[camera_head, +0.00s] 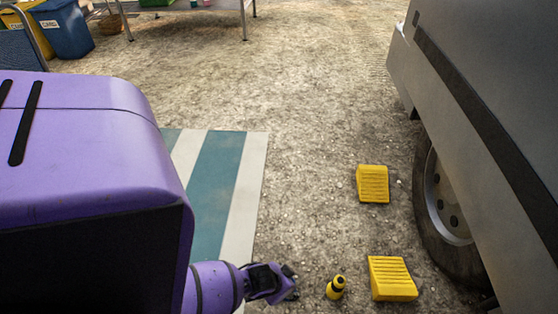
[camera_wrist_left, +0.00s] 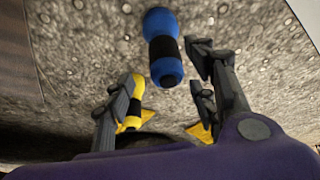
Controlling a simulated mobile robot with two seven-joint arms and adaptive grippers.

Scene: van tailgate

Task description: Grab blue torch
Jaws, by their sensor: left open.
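The blue torch (camera_wrist_left: 163,47) shows in the left wrist view, at the top middle, with blue ends and a black middle band. I cannot make it out in the head view. My left gripper (camera_wrist_left: 164,88) is open and empty, with the blue torch ahead of its fingers, roughly in line with the gap between them. In the head view the left gripper (camera_head: 291,283) is low at the bottom middle, close to the ground. My right gripper is in neither view.
A yellow and black torch (camera_head: 336,288) stands just right of the left gripper. Yellow wheel chocks (camera_head: 373,184) (camera_head: 392,278) lie beside the van's wheel (camera_head: 447,205). A striped mat (camera_head: 219,180) lies left. Gravel beyond is clear up to a table (camera_head: 190,7).

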